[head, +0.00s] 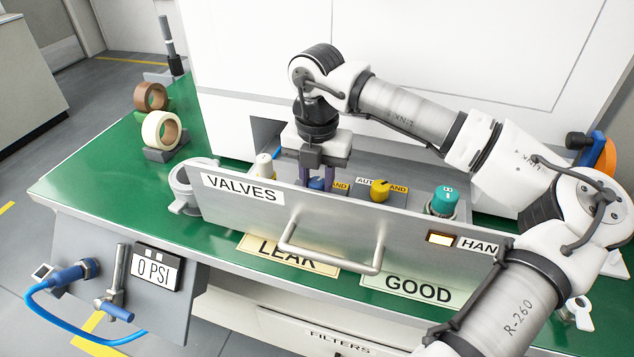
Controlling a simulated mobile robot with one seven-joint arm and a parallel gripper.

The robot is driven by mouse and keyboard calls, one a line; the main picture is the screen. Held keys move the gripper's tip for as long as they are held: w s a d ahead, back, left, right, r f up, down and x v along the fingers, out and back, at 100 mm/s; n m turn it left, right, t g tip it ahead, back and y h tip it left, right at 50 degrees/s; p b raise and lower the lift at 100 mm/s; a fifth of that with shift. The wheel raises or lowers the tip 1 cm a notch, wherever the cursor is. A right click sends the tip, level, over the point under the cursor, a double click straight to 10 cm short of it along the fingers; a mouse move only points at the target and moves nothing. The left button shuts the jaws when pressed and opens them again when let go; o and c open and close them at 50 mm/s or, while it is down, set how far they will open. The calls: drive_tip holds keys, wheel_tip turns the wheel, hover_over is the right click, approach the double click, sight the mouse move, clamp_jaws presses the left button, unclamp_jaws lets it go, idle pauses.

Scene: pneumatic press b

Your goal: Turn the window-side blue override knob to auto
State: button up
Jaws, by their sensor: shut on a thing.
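The blue override knob (315,184) sits behind the grey panel marked VALVES (238,190). My gripper (318,187) points straight down over it, with one finger on each side, and is shut on it. The panel's top edge hides the fingertips and the knob's lower part. A yellow label ending in "AND" shows just right of the knob; its AUTO side is hidden by my gripper, so I cannot tell the knob's setting. A yellow knob (380,190) stands to the right between AUTO and HAND labels.
A pale knob (264,166) stands left of my gripper and a teal knob (443,200) stands right. A bar handle (330,257) sticks out from the panel's front. A lit lamp (439,239) sits beside a partly hidden "HAN" label. Tape rolls (161,130) stand on the green bench.

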sight(317, 181)
drive_tip(key=n+b, duration=0.2)
drive_tip(key=n, duration=1)
drive_tip(key=shift+n+b, duration=0.3)
idle(0.3)
drive_tip(key=o, duration=1)
drive_tip(key=shift+r, duration=0.1)
wheel_tip(317, 181, up, 14)
drive_tip(key=shift+f+p, duration=0.15)
drive_tip(key=shift+p, duration=0.65)
